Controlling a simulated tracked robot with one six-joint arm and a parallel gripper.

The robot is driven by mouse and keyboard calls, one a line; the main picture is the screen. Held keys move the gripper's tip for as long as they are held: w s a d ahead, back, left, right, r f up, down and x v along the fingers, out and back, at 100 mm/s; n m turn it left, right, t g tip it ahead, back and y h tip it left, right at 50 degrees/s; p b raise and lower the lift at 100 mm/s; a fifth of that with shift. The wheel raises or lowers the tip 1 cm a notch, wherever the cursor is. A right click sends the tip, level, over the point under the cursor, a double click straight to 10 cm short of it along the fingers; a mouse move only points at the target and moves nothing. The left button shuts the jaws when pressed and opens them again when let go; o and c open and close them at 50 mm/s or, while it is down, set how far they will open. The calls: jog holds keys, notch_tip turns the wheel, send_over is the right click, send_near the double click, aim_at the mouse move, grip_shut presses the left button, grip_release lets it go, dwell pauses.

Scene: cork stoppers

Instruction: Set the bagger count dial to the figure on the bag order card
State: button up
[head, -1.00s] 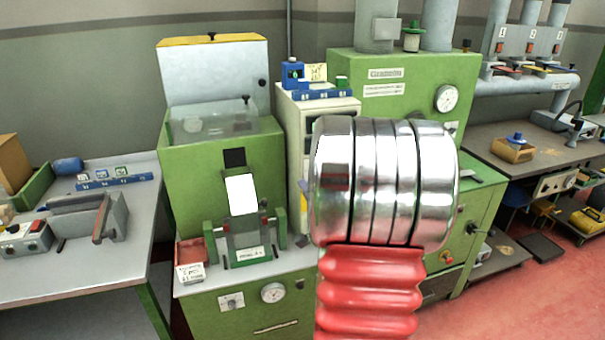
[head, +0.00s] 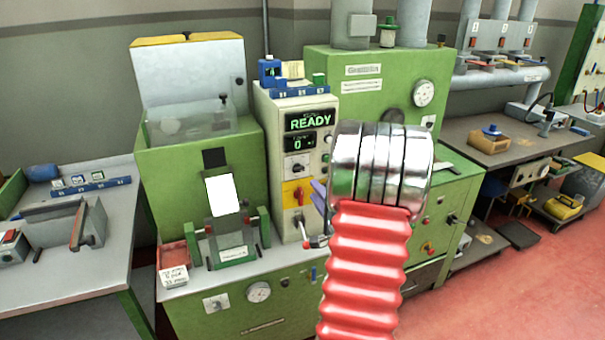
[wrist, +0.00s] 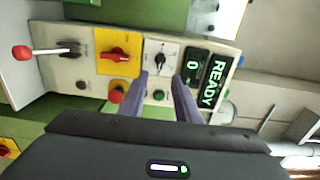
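The dial (head: 298,166), a dark pointer knob on a white plate, is on the cream control panel; it also shows in the wrist view (wrist: 160,57). Its setting is too small to read. A green display (wrist: 193,66) beside it reads 0. My gripper (wrist: 160,77) is open and empty. Its two purple fingers are apart, with the dial just beyond the gap between their tips. In the head view the gripper is mostly hidden behind my arm. A white card with writing (head: 174,275) lies at the bench's front left; I cannot tell whether it is the bag order card.
A READY display (head: 310,121) tops the panel. A red switch on a yellow plate (wrist: 117,54), a red button (wrist: 116,95) and a red-ball lever (wrist: 22,53) are close by. A blue device (head: 270,72) and a yellow note (head: 292,69) sit on top of the cabinet.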

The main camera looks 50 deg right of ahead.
aim_at(301, 171)
jog(key=x, duration=1.3)
jog(key=shift+a, duration=0.1)
jog(key=shift+c, duration=0.6)
jog(key=c, duration=0.6)
jog(key=shift+s+d, duration=0.1)
jog(key=shift+d, duration=0.15)
jog(key=shift+a+f, duration=0.1)
jog(key=shift+a, duration=0.1)
